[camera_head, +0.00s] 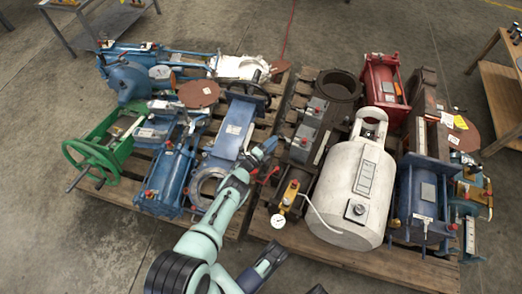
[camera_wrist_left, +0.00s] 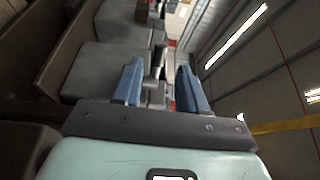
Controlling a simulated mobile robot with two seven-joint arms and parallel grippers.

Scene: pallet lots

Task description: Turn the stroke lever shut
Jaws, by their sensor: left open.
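My left gripper (camera_head: 266,148) is at the end of the teal arm in the head view, over the gap between the two pallets. It is beside the grey-brown valve actuator (camera_head: 306,134). A small red lever-like part (camera_head: 270,176) shows just below the gripper; I cannot tell for sure that it is the stroke lever or how it is turned. In the left wrist view the two blue fingers (camera_wrist_left: 158,88) stand apart, with grey blocks and small dark and red parts beyond them. I see nothing held.
The left pallet (camera_head: 118,190) carries blue and green actuators, with a green handwheel (camera_head: 90,163). The right pallet (camera_head: 350,262) carries a white cylinder (camera_head: 350,185), a red unit (camera_head: 383,80) and a blue unit (camera_head: 420,195). A gauge (camera_head: 278,221) stands near the front. Tables stand at both upper sides.

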